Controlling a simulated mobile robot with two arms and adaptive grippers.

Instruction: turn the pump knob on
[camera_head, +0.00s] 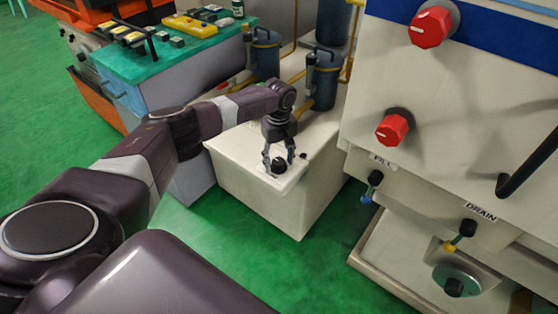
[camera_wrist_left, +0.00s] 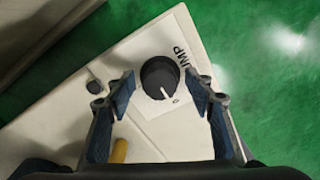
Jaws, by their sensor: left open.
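The pump knob (camera_wrist_left: 160,78) is round and black with a white pointer line. It sits on a white label reading "PUMP" in the left wrist view. In the head view the knob (camera_head: 279,165) is on top of a cream box (camera_head: 250,185). The pointer is directed toward the lower part of the wrist picture, near a small mark on the label. My left gripper (camera_wrist_left: 160,100) is open, with one blue finger on each side of the knob and visible gaps to it. In the head view the left gripper (camera_head: 279,158) points down over the knob. My right gripper is not in view.
A small black button (camera_wrist_left: 95,87) sits beside the knob. A large machine with red knobs (camera_head: 430,27) (camera_head: 392,129) stands right, with FILL (camera_head: 375,177) and DRAIN (camera_head: 469,228) valves below. Green floor lies in front.

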